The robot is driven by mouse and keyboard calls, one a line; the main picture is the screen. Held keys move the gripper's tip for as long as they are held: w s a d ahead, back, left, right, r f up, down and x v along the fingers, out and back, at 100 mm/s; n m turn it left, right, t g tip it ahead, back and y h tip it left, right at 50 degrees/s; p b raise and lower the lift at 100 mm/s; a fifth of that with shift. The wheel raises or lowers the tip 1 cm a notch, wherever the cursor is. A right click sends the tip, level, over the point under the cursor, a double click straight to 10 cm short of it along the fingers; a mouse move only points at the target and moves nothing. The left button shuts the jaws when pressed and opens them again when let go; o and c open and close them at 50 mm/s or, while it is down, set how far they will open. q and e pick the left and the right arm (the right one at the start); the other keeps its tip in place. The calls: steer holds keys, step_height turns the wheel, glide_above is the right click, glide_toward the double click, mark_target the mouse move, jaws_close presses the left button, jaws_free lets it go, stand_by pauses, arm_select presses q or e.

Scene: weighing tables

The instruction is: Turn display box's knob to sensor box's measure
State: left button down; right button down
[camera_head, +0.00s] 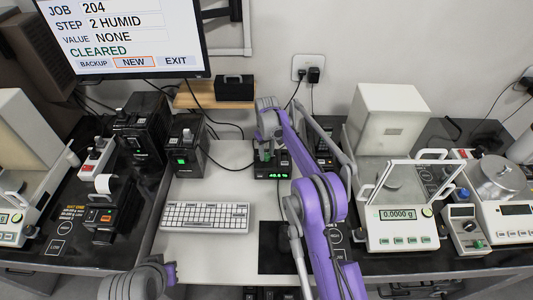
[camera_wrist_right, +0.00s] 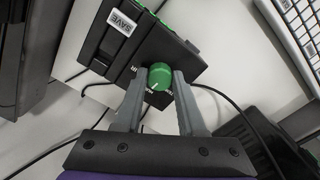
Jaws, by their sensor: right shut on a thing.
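The display box (camera_head: 262,171), a black box with small lit green digits, sits on the white middle table in the head view; the digits are too small to read surely. In the right wrist view the black box (camera_wrist_right: 165,42) has a SAVE label and a green knob (camera_wrist_right: 160,75) with a white pointer line. My right gripper (camera_wrist_right: 161,84) is shut on that knob, one finger on each side. In the head view the right gripper (camera_head: 267,150) comes down over the box and hides its knob. I cannot tell which box is the sensor box. My left gripper is out of view.
A monitor (camera_head: 125,38) reads JOB 204, STEP 2 HUMID, VALUE NONE, CLEARED. A keyboard (camera_head: 205,217) lies left of my right arm. Black boxes (camera_head: 186,145) with knobs stand at left. A balance (camera_head: 400,228) showing 0.0000 g stands at right. Cables run behind.

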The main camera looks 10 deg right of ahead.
mark_target(267, 155)
steer(key=shift+n, duration=0.6)
steer(key=c, duration=0.5)
jaws_free()
step_height(267, 155, up, 11)
steer(key=shift+p, duration=0.4)
